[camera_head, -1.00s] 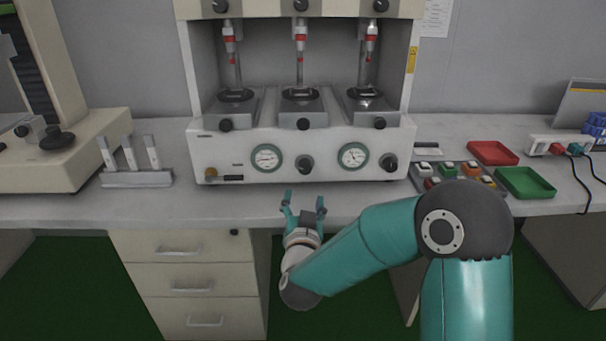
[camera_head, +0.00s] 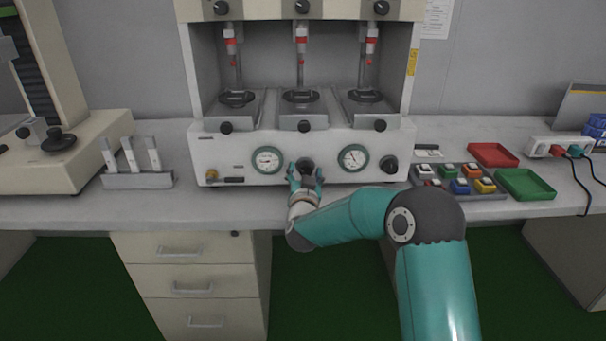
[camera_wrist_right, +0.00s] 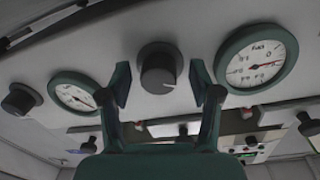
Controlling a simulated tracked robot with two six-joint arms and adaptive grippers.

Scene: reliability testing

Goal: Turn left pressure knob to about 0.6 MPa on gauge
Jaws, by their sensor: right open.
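The left pressure knob (camera_head: 305,163) is dark and round, on the machine's front panel between two green-rimmed gauges. The left gauge (camera_head: 267,160) and right gauge (camera_head: 353,158) have white dials too small to read in the head view. My right gripper (camera_head: 305,173) is open in front of the knob. In the right wrist view, its fingers (camera_wrist_right: 160,83) stand on either side of the knob (camera_wrist_right: 160,69), with visible gaps. That view looks turned around: the left gauge (camera_wrist_right: 255,60) is on the right, its numbers inverted and blurred. My left gripper is not in view.
The white test machine (camera_head: 215,150) stands on the grey bench. The right knob (camera_head: 390,164) is right of the right gauge. A brass fitting (camera_head: 211,175) sticks out at the panel's left.

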